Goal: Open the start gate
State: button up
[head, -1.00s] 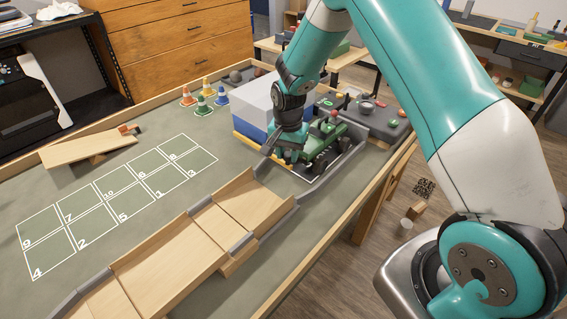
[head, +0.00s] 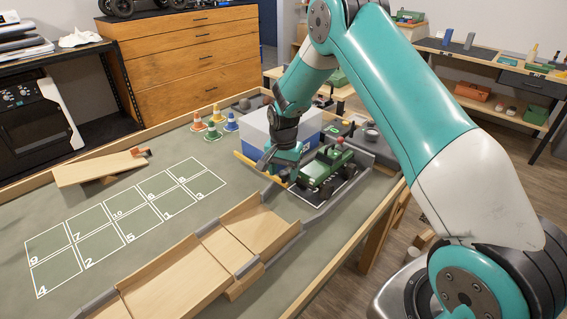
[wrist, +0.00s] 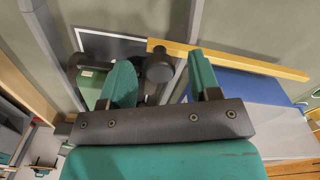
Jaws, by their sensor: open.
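The yellow bar (head: 246,160), which looks like the start gate's arm, runs along the near side of a blue-and-white box (head: 290,127). In the wrist view the bar (wrist: 240,64) lies just beyond my fingertips. My gripper (head: 270,163) is low at the bar's near end, beside the green crawler (head: 325,169). In the wrist view my gripper (wrist: 162,78) has its fingers apart. A dark round-topped piece (wrist: 160,66) shows between them; I cannot tell if they touch it. The gripper partly hides the bar's near end in the head view.
A wooden ramp (head: 225,245) with grey edging leads toward the crawler's pad. A numbered grid (head: 125,222) and a tilted plank (head: 95,168) lie left. The mat between grid and ramp is clear.

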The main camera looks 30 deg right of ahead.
notch_tip(320, 180, up, 17)
jog(key=shift+r+b, duration=0.2)
jog(key=shift+b, duration=0.25)
jog(key=shift+c, duration=0.2)
